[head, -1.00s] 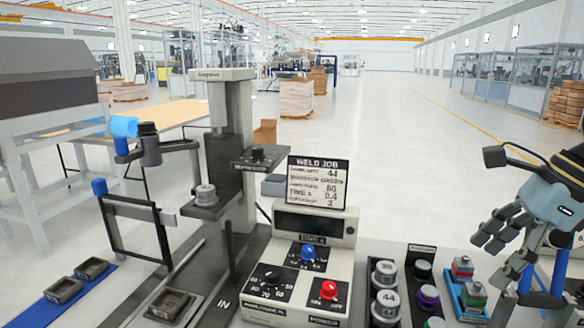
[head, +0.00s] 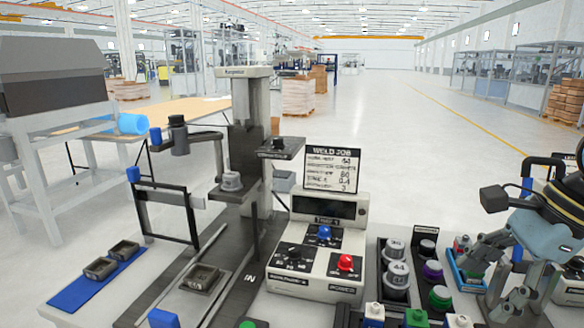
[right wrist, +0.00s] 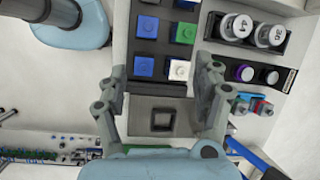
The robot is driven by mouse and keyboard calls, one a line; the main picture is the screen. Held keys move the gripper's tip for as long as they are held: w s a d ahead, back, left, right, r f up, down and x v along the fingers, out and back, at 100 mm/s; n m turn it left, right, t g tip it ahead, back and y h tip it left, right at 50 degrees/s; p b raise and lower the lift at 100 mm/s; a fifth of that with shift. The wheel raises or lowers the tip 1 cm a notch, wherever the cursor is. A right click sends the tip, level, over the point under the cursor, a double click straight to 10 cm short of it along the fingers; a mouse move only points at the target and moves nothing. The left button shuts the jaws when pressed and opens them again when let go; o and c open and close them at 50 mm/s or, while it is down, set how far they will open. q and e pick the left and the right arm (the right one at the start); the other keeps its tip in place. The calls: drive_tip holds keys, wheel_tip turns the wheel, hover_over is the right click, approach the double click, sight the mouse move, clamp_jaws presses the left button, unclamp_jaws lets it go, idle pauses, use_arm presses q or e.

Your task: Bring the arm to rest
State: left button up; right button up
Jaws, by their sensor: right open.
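My right gripper (head: 488,278) is at the right side of the head view, above the right end of the bench, with its fingers spread and nothing between them. In the right wrist view the same gripper (right wrist: 160,82) shows its two fingers wide apart over a grey panel with a dark square recess (right wrist: 163,120). Blue, green and white blocks sit just beyond the fingertips there. Touching contact cannot be told. My left gripper is out of view.
A control box (head: 318,262) with blue, black and red knobs stands mid-bench by the WELD JOB sign (head: 332,171). Labelled cylinders (head: 396,275) stand in a rack beside it. A blue tray (head: 470,280) is close to the right gripper. A welding stand (head: 246,135) rises at left.

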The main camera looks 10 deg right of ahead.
drive_tip(key=s+a+f+n+h, duration=0.1)
drive_tip(key=s+a+f+n, duration=0.2)
drive_tip(key=n, duration=0.5)
drive_tip(key=s+a+f+n+t+h, duration=0.1)
drive_tip(key=s+a+f+n+h, duration=0.15)
drive_tip(key=s+n, duration=0.4)
drive_tip(key=s+a+f+n+h, duration=0.15)
drive_tip(key=s+a+n, duration=0.25)
drive_tip(key=n, duration=0.4)
wheel_tip(320, 180, down, 31)
drive_tip(key=d+g+b, duration=0.1)
drive_tip(key=d+b, duration=0.2)
drive_tip(key=b, duration=0.4)
use_arm(q)
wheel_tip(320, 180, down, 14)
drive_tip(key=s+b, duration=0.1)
drive_tip(key=b, duration=0.6)
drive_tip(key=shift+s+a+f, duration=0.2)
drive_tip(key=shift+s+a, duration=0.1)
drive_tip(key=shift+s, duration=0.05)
use_arm(e)
drive_tip(key=s+f+g, duration=0.1)
drive_tip(key=s+f, duration=0.9)
drive_tip(key=f, duration=0.3)
drive_tip(key=s+d+f, duration=0.1)
drive_tip(key=s+f, duration=0.9)
drive_tip(key=f, duration=0.3)
drive_tip(key=shift+g+y, duration=0.4)
